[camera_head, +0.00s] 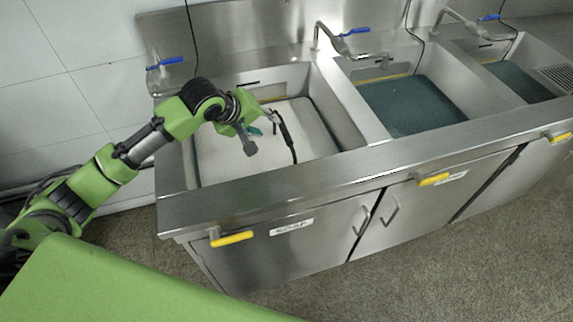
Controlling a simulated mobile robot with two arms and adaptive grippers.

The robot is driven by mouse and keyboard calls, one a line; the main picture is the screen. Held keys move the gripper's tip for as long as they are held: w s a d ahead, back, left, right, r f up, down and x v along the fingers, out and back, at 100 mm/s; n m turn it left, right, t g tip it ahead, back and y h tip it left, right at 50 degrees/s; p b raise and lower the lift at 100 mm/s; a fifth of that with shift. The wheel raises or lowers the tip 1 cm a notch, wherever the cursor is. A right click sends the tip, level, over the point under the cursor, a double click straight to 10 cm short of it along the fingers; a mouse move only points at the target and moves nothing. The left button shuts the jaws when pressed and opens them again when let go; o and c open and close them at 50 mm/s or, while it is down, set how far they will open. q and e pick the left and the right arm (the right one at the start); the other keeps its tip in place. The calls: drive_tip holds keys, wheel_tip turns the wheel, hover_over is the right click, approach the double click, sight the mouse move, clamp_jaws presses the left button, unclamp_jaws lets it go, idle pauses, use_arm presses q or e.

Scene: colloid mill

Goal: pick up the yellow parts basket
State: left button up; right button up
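My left gripper (262,130) is over the left sink basin, with its fingers spread apart. A black curved, handle-like piece (289,140) stands just to the right of the fingers; I cannot tell whether they touch it. A small teal piece (255,131) shows between the fingers. I cannot make out a yellow parts basket as a whole. A thin yellow strip (395,77) shows along the back of the middle basin. My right gripper is not in view.
The steel sink unit has a left basin (215,155) with pale contents, a middle basin (415,105) with dark teal contents, and a right one. Faucets (345,47) and hanging cables are behind. Yellow handles (232,239) are on the front. The floor (440,260) in front is clear.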

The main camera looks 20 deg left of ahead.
sight(283, 130)
use_arm(q)
drive_tip(key=x, duration=0.8)
drive_tip(key=shift+w+d+r+p, duration=0.1)
drive_tip(key=shift+d+p, duration=0.1)
drive_tip(key=shift+p, duration=0.2)
drive_tip(key=x, duration=0.3)
drive_tip(key=shift+w+d, duration=0.15)
drive_tip(key=shift+d, duration=0.05)
drive_tip(key=shift+w+d+f, duration=0.1)
drive_tip(key=shift+w+f, duration=0.2)
drive_tip(key=shift+f, duration=0.05)
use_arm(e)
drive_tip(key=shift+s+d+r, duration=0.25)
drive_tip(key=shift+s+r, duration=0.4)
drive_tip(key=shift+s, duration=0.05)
use_arm(q)
clamp_jaws()
drive_tip(key=shift+w+r, duration=0.1)
drive_tip(key=shift+r, duration=0.1)
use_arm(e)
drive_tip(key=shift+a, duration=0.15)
